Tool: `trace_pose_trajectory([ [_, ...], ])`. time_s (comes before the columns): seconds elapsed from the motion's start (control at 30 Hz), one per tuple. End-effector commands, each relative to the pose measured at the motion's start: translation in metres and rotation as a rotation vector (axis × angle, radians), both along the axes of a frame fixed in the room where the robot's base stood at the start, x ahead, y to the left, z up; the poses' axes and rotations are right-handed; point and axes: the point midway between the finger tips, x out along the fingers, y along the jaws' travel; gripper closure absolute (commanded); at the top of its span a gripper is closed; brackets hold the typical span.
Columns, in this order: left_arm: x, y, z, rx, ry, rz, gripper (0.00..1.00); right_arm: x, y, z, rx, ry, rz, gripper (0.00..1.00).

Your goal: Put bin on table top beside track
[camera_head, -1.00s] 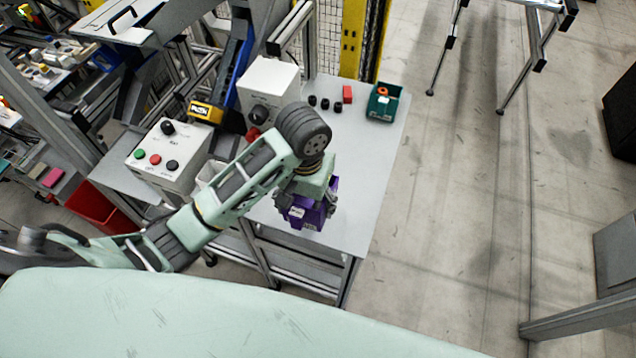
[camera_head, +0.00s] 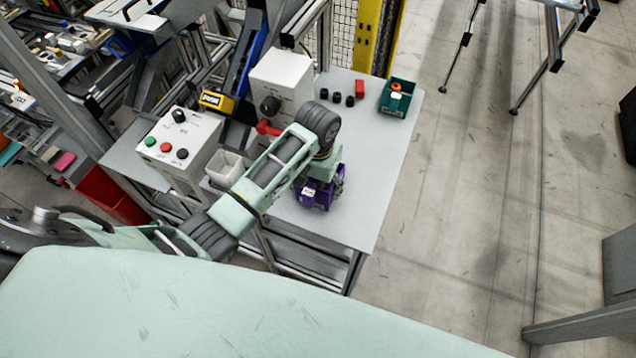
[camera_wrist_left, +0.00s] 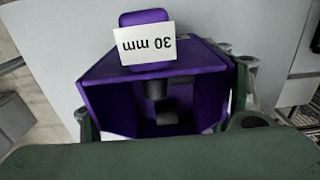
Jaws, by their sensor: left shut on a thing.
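A purple bin (camera_head: 318,196) is at the grey table top (camera_head: 372,178), toward the table's front edge. In the left wrist view the bin (camera_wrist_left: 190,62) fills the middle, with a white label reading "30 mm" and dark parts inside. My left gripper (camera_head: 318,180) is shut on the bin; its fingers lie at the bin's two sides in the left wrist view. I cannot tell whether the bin's base touches the table. The track is not clearly identifiable; a blue inclined rail (camera_head: 246,62) rises behind the control boxes. My right gripper is not in view.
White control boxes (camera_head: 180,142) and a white bin (camera_head: 226,167) are at the left. The table's right part is clear.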

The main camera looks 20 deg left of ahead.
Motion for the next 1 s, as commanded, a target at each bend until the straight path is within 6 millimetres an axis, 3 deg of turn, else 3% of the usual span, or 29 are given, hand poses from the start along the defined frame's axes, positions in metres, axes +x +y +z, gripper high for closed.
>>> trace_pose_trajectory([
  [0.23, 0.0, 0.0, -0.003, -0.001, -0.001, 0.0, 0.6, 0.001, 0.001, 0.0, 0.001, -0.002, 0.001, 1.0],
  [0.27, 0.0, 0.0, -0.003, 0.0, 0.0, 0.0, 0.29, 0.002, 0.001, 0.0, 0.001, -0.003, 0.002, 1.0],
  [0.47, 0.0, 0.0, -0.003, 0.0, 0.0, 0.0, 0.12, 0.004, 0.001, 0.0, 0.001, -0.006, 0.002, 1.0],
  [0.83, 0.0, 0.0, -0.001, 0.0, -0.001, 0.0, 0.11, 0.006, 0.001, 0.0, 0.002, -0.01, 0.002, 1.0],
  [1.0, 0.002, 0.0, 0.016, -0.001, -0.005, -0.001, 0.11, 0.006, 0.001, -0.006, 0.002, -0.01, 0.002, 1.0],
])
